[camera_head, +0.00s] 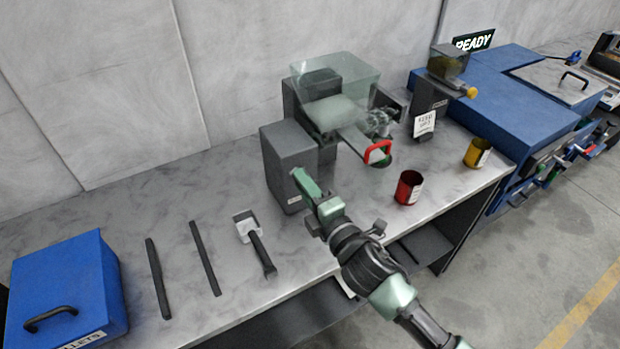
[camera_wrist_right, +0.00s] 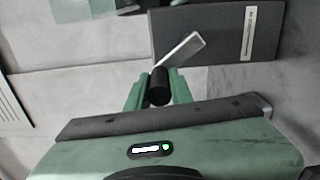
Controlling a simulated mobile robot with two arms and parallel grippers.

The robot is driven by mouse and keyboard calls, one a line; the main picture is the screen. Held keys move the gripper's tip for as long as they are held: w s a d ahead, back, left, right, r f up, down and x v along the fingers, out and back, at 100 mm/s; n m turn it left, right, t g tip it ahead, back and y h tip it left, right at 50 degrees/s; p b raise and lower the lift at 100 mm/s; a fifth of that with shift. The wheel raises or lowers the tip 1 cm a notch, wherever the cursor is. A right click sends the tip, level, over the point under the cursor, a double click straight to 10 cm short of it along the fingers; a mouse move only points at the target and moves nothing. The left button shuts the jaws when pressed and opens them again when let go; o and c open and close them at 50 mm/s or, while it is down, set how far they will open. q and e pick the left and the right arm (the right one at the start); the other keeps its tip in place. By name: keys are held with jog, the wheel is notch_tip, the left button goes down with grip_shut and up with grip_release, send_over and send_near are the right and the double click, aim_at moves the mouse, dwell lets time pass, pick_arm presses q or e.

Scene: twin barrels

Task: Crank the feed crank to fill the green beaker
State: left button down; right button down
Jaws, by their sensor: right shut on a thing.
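My right gripper (camera_head: 300,182) is at the front face of a dark grey box (camera_head: 285,150) on the bench. In the right wrist view the gripper (camera_wrist_right: 158,90) is shut on the black knob of the feed crank (camera_wrist_right: 158,84). The crank's pale metal arm (camera_wrist_right: 182,48) slants up to the right from the knob, beside the dark labelled housing (camera_wrist_right: 225,35). In the head view my gripper hides the crank. My left gripper is out of view.
A clear hopper (camera_head: 350,72) tops the feeder. A red beaker (camera_head: 408,187) and a yellow beaker (camera_head: 477,152) stand to the right. A scoop-like tool (camera_head: 256,245), two dark bars (camera_head: 204,258) and a blue box (camera_head: 70,285) lie to the left.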

jog(key=shift+s+a+f+n, duration=0.2)
jog(key=shift+a+f+n, duration=0.25)
jog(key=shift+n, duration=0.55)
jog(key=shift+s+a+f+n, duration=0.2)
jog(key=shift+f+n, duration=0.3)
jog(key=shift+n, duration=0.5)
jog(key=c, duration=1.3)
grip_release()
jog(key=shift+o, duration=0.2)
jog(key=shift+d, duration=0.1)
jog(key=b+v, duration=0.2)
jog(key=v, duration=0.5)
jog(key=shift+s+d, duration=0.15)
jog(key=shift+s, duration=0.15)
